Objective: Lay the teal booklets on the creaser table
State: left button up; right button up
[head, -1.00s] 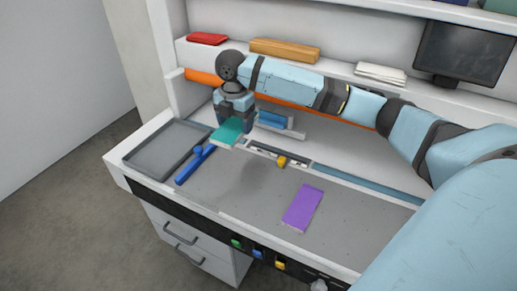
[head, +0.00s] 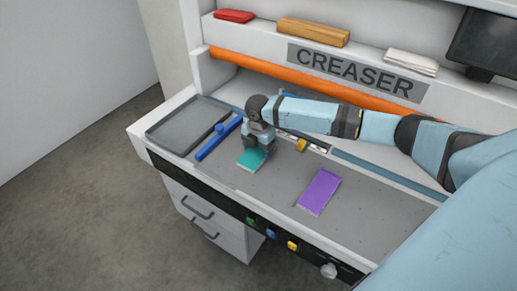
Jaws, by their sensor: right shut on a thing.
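In the head view, a teal booklet (head: 251,160) is at the grey top of the creaser table (head: 255,192), left of the middle. My right gripper (head: 259,150) points down over it and is shut on its back edge. The booklet looks at or very close to the surface; I cannot tell whether it touches. Only its front part shows, as the gripper covers the rest. No other teal booklet is in view. My left gripper is not in view.
A purple booklet (head: 319,192) lies on the table to the right. A blue bar (head: 218,137) and a grey tray (head: 182,128) are at the left. A yellow slider (head: 302,145) sits behind. Bare table lies between the booklets.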

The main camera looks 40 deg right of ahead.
aim_at(258, 151)
jog(key=shift+f, duration=0.25)
jog(key=shift+f, duration=0.15)
jog(key=o, duration=1)
notch_tip(258, 151, up, 12)
jog(key=shift+r+b, duration=0.2)
jog(key=shift+b, duration=0.25)
